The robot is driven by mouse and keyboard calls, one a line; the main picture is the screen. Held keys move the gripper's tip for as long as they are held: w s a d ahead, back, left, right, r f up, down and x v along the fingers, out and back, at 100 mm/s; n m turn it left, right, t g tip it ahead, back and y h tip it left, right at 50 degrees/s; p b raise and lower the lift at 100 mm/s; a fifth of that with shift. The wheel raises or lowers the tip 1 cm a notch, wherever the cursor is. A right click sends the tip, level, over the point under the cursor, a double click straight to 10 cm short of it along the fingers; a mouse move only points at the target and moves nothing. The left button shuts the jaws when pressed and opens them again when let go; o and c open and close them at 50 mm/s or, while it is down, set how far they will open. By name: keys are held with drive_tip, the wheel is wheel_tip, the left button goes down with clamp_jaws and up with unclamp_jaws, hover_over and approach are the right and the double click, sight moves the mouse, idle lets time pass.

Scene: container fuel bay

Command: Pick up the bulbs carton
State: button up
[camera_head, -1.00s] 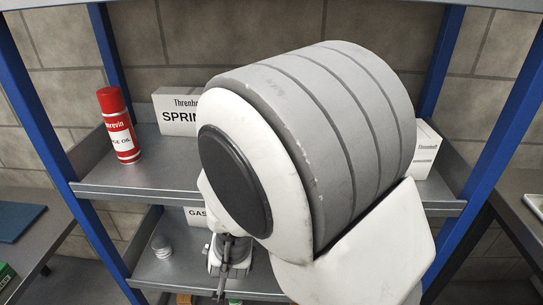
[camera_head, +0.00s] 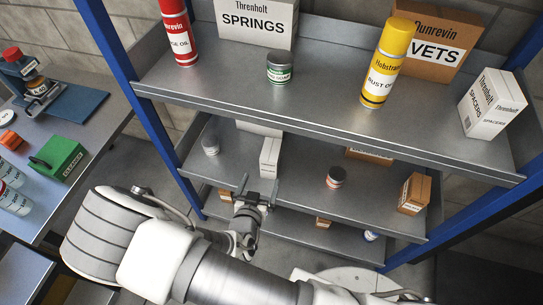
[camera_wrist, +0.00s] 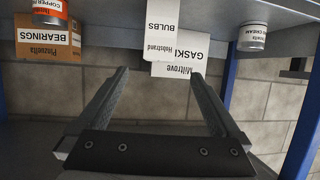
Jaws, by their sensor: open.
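The bulbs carton (camera_wrist: 162,22) is a narrow white box marked BULBS at the top middle of the wrist view, which shows the shelf upside down. In the head view a slim white carton (camera_head: 270,158) on the middle shelf matches it; its label is not readable there. My gripper (camera_head: 257,190) is open and empty, just in front of that shelf and close to the carton's near side. In the wrist view its two fingers (camera_wrist: 160,73) point toward the carton, with nothing between them.
A white gasket carton (camera_wrist: 185,52) stands right behind the bulbs carton. A bearings carton (camera_wrist: 48,42) and a tin (camera_wrist: 252,37) flank it with gaps. The upper shelf (camera_head: 320,100) overhangs this level. A blue post (camera_head: 110,45) stands at the left.

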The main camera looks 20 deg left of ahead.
sight(271, 154)
drive_tip(key=b+x, duration=0.3)
drive_tip(key=x, duration=1.2)
drive_tip(key=shift+w+f, duration=0.3)
drive_tip(key=c, duration=1.6)
